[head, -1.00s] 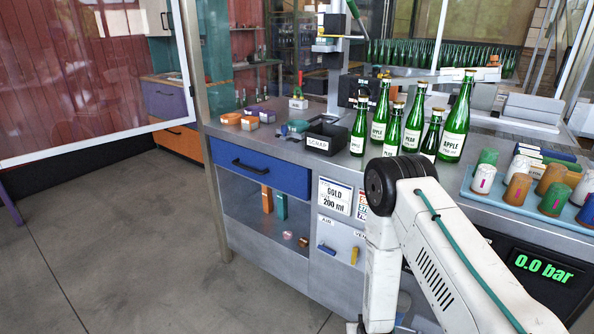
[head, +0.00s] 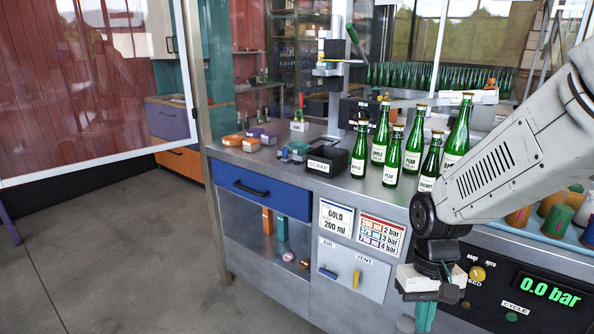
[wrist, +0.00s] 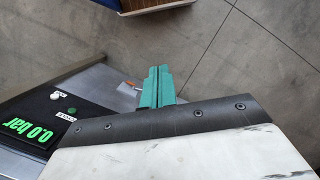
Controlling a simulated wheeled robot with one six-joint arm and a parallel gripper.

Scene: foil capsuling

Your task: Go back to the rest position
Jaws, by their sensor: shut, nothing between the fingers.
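My gripper (head: 425,316) hangs low in the head view, pointing down in front of the machine's control panel, with its green fingers partly cut off by the bottom edge. In the wrist view its green fingers (wrist: 157,87) are closed together with nothing between them, above the grey floor. My white arm reaches in from the right and bends down at a dark joint. The gripper is apart from the bottles and capsules.
Several green bottles (head: 392,157) stand on the steel counter beside the black SCRAP bin (head: 327,160). Colored capsules sit on a blue tray at right, partly behind my arm. The control panel (head: 520,290) reads 0.0 bar. The floor (head: 110,240) at left is clear.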

